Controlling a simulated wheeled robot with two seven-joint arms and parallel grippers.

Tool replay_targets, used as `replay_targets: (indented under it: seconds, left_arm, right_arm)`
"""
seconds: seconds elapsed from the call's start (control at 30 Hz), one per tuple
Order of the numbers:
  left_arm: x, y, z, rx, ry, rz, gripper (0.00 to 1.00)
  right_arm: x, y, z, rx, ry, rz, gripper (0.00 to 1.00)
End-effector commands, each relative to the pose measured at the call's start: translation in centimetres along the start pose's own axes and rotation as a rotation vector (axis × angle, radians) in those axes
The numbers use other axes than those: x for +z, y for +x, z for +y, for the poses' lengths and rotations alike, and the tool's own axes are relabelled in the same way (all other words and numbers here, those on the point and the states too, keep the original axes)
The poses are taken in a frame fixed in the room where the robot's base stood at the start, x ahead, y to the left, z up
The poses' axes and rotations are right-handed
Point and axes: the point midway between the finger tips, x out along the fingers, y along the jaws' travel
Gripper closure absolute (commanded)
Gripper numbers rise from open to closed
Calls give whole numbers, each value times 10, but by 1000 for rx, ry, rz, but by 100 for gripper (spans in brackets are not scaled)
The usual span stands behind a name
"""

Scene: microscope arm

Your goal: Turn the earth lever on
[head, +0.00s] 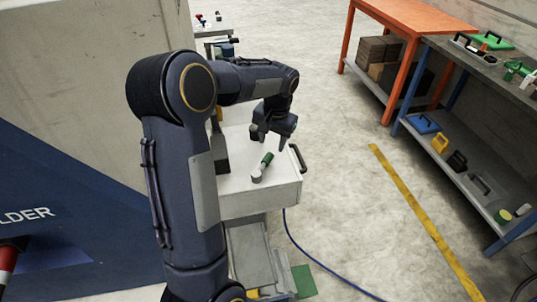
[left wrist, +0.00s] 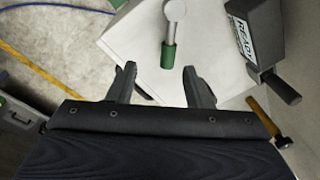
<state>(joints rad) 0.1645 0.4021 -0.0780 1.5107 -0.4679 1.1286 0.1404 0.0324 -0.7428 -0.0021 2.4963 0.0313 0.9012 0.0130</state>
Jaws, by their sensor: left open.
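The earth lever (head: 262,167) has a green grip and a grey round hub, and it lies on top of a white cabinet (head: 278,197). In the left wrist view the lever's green grip (left wrist: 168,55) is just beyond the fingertips, with its grey shaft and round hub farther away. My left gripper (head: 267,140) is above the cabinet top, behind the lever in the head view. In the left wrist view the left gripper (left wrist: 159,72) is open and empty, its two fingers spread, with the grip's end between and ahead of the tips. My right gripper is not in view.
A dark box with a label reading READY (left wrist: 257,35) stands on the cabinet beside the lever. A black handle (head: 298,158) is on the cabinet's right edge. A blue cable (head: 310,257) runs over the floor. An orange table (head: 415,14) and a shelf bench (head: 480,75) stand right.

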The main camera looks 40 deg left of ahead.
Motion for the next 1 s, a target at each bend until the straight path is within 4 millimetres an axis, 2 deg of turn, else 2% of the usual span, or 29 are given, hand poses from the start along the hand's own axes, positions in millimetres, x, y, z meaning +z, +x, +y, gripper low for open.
replay_targets:
  seconds: [0.03,0.1,0.23,0.37,0.7,0.83,1.0]
  left_arm:
    - [-11,12,-3,-25,1,-20,54]
    - [-20,23,-7,-53,3,-36,54]
    - [-29,35,-11,-80,4,-50,54]
    - [-30,48,-13,-85,3,-56,54]
    - [-26,99,-17,-83,4,-54,54]
    - [-26,110,-17,-83,5,-53,54]
    - [-26,113,-17,-82,5,-51,54]
  right_arm:
    - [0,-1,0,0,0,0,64]
    - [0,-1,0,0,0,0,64]
    - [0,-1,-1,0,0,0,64]
    - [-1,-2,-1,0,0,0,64]
    - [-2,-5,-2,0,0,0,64]
    - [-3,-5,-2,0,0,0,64]
    - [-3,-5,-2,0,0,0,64]
